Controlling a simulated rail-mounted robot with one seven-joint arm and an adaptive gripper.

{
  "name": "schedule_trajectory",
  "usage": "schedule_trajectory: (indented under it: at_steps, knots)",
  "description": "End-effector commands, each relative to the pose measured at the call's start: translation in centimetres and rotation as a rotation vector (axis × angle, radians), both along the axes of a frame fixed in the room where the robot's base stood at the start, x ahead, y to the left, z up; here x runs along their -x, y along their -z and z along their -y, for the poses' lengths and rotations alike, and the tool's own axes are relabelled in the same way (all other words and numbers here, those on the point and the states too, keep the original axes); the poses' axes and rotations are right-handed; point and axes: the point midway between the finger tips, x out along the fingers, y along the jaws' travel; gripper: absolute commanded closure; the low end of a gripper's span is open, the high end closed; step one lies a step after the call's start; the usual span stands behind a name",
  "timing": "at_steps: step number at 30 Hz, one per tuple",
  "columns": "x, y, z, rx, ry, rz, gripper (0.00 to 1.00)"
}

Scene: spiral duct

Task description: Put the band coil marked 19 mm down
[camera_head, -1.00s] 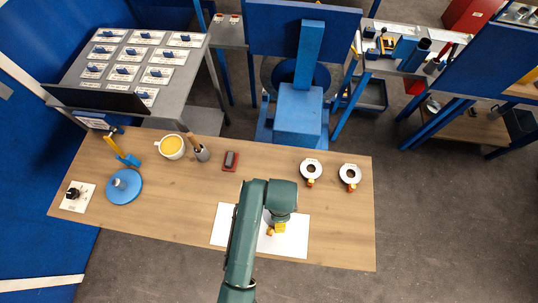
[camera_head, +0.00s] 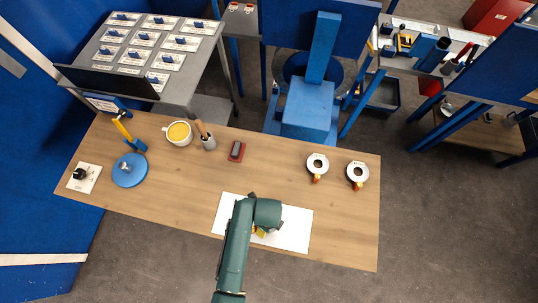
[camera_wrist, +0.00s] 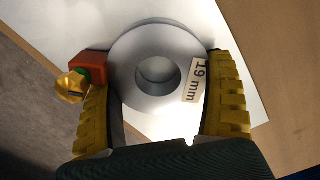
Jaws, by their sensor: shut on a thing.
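The band coil marked 19 mm (camera_wrist: 135,62) is a pale ring with a central hole and a white label reading 19 mm. It sits between the two yellow ridged fingers of my gripper (camera_wrist: 160,105) in the wrist view, and the gripper is shut on it. An orange and green piece with a yellow knob is at its left edge. White paper lies beneath it; I cannot tell whether the coil touches it. In the head view my arm hides most of the gripper (camera_head: 262,232) and the coil, over the white sheet (camera_head: 292,228).
A red and dark block (camera_head: 236,151), a yellow-filled cup (camera_head: 178,133), a grey tool holder (camera_head: 208,142) and a blue round stand (camera_head: 129,170) are farther left. The wooden table (camera_head: 180,195) is clear around the sheet.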

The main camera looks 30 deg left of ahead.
Motion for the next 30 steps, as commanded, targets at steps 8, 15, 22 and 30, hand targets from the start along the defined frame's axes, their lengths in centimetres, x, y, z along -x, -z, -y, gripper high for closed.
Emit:
schedule_trajectory:
  at_steps: [8, 15, 22, 30]
  knots:
    - [-0.1, 0.2, 0.0, -0.001, 0.0, 0.003, 0.55]
    - [-0.1, 0.1, 0.0, -0.001, 0.0, 0.001, 0.0]
    - [-0.2, -1.7, -0.1, -0.002, -0.001, 0.004, 0.0]
    - [-0.2, -8.4, -0.1, -0.002, -0.001, 0.005, 0.0]
